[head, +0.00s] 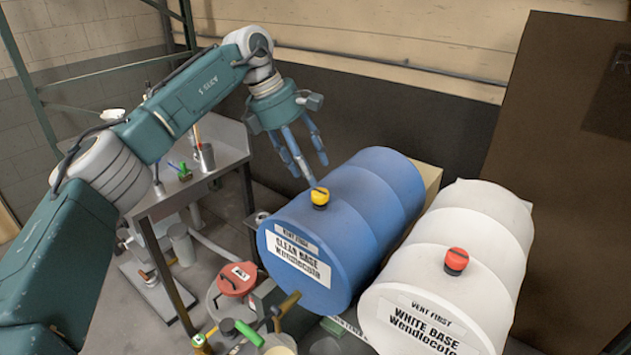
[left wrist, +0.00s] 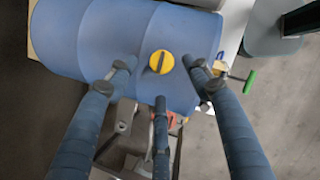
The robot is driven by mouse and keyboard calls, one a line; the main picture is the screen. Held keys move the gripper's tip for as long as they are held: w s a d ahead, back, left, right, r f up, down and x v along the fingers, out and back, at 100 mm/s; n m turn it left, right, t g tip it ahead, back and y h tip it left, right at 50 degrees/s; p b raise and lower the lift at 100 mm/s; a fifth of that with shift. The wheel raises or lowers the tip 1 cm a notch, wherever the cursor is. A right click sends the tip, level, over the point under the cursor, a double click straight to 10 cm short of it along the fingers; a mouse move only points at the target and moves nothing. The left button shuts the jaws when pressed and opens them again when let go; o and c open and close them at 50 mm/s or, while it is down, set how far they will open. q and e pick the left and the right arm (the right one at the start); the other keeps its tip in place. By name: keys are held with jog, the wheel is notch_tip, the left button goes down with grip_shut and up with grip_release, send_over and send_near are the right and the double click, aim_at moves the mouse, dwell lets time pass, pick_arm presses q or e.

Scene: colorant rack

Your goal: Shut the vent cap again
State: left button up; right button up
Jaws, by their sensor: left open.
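The yellow vent cap (head: 320,196) sits on top of the blue drum (head: 362,222), labelled "VENT FIRST" and "CLEAN BASE". The cap also shows in the left wrist view (left wrist: 162,62), with a dark bar across its top. I cannot tell whether it is open or shut. My left gripper (head: 312,170) is open and empty, above and just behind the cap, its fingers pointing down. In the left wrist view, two fingertips flank the cap left and right and the third is below it, with no visible contact. My right gripper is not in view.
A white drum (head: 470,250) with a red cap (head: 456,261) lies to the right of the blue drum. A metal bench (head: 220,145) with small items stands behind on the left. Buckets, one with a red lid (head: 238,279), crowd the floor in front. A brown panel (head: 560,150) stands at right.

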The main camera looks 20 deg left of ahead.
pick_arm(q)
jog(key=v, duration=0.5)
jog(key=shift+s+r, duration=0.1)
jog(key=shift+r, duration=0.3)
jog(key=shift+f, duration=0.1)
